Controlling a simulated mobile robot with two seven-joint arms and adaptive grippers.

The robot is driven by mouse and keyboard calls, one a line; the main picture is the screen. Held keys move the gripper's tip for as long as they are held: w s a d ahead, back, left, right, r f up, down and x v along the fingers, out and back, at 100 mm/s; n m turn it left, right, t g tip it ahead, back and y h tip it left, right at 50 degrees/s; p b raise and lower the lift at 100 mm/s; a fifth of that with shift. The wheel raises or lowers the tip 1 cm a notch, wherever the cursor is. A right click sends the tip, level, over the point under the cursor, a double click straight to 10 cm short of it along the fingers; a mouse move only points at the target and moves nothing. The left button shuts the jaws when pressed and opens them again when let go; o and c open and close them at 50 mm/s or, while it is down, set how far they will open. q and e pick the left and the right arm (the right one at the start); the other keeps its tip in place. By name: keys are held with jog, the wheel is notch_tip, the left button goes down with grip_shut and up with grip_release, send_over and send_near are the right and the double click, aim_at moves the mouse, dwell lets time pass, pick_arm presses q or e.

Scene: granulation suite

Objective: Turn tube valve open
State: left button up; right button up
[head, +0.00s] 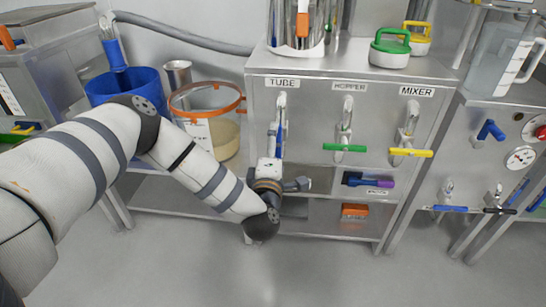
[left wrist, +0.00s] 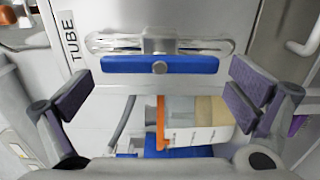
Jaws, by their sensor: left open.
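The tube valve has a blue handle (head: 281,138) under the TUBE label (head: 282,83) on the metal cabinet front. The handle stands upright, in line with its pipe. In the left wrist view the blue handle (left wrist: 190,65) with its round centre bolt lies straight ahead, beside the sideways TUBE label (left wrist: 70,40). My left gripper (head: 278,174) is in front of the cabinet, at the lower end of the handle. Its purple-padded fingers (left wrist: 160,95) are wide apart with nothing between them, and I see no contact with the handle. The right gripper is not in view.
The green hopper handle (head: 344,148) and yellow mixer handle (head: 410,152) lie crosswise to the right. A blue bucket (head: 125,84) and a clear orange-rimmed container (head: 212,120) stand left of the cabinet. An orange block (head: 355,211) sits on the lower front. The floor ahead is clear.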

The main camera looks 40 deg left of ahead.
pick_arm(q)
jog(key=v, duration=0.9)
jog(key=shift+s+d, duration=0.25)
jog(key=shift+s, duration=0.05)
